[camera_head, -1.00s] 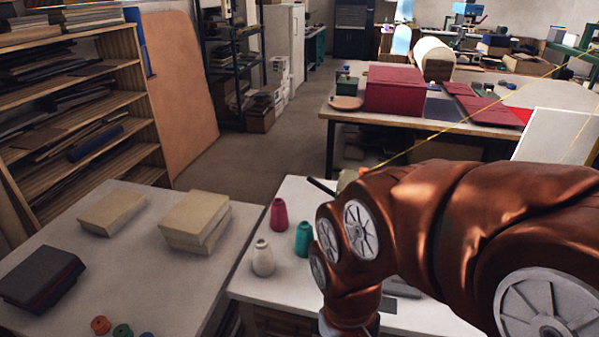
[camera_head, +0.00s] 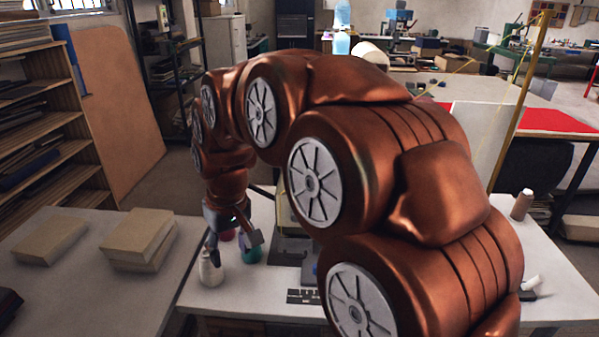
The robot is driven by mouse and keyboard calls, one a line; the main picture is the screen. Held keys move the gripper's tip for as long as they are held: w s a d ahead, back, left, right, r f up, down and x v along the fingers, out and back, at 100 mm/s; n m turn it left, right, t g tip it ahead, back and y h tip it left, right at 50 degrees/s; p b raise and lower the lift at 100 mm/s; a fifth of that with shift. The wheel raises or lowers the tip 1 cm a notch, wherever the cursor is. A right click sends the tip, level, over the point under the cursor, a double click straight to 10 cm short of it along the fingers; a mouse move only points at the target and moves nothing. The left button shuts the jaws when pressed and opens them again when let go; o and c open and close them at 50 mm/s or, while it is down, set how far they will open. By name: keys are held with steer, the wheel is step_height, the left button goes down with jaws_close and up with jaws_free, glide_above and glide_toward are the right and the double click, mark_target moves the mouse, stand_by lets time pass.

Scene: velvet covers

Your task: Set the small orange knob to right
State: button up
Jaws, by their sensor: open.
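I cannot make out the small orange knob in the head view now; my arm covers much of the worktable (camera_head: 215,303). My gripper (camera_head: 234,247) points down over the left part of this table, its fingers spread apart with nothing seen between them. From this angle it overlaps a white thread cone (camera_head: 210,270), a pink cone (camera_head: 228,235) and a teal cone (camera_head: 250,252). I cannot tell how high above them it is. A dark metal device with a pale upright part (camera_head: 287,222) stands right of the gripper, partly hidden by my arm.
A second table (camera_head: 60,290) on the left carries cream blocks (camera_head: 142,238). A small dark slotted plate (camera_head: 303,296) lies near the worktable's front. A brown thread cone (camera_head: 521,204) stands at its right. Shelves (camera_head: 40,130) line the left wall.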

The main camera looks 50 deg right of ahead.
steer(key=w+d+r+m+t+h, duration=0.1)
steer(key=w+d, duration=0.2)
steer(key=d, duration=0.8)
steer(key=w+d+r+m+t+h, duration=0.1)
steer(key=w+d+r+m, duration=0.15)
steer(key=d, duration=0.75)
steer(key=w+d+r+m+t+h, duration=0.1)
steer(key=w+d, duration=0.3)
steer(key=d, duration=0.7)
steer(key=p+x, duration=0.1)
steer(key=x, duration=0.4)
steer(key=p+x, duration=0.1)
steer(key=x, duration=0.1)
steer(key=shift+a+f+p, duration=0.25)
steer(key=shift+a+p, duration=0.05)
steer(key=shift+p, duration=0.05)
steer(key=shift+c, duration=0.3)
jaws_close()
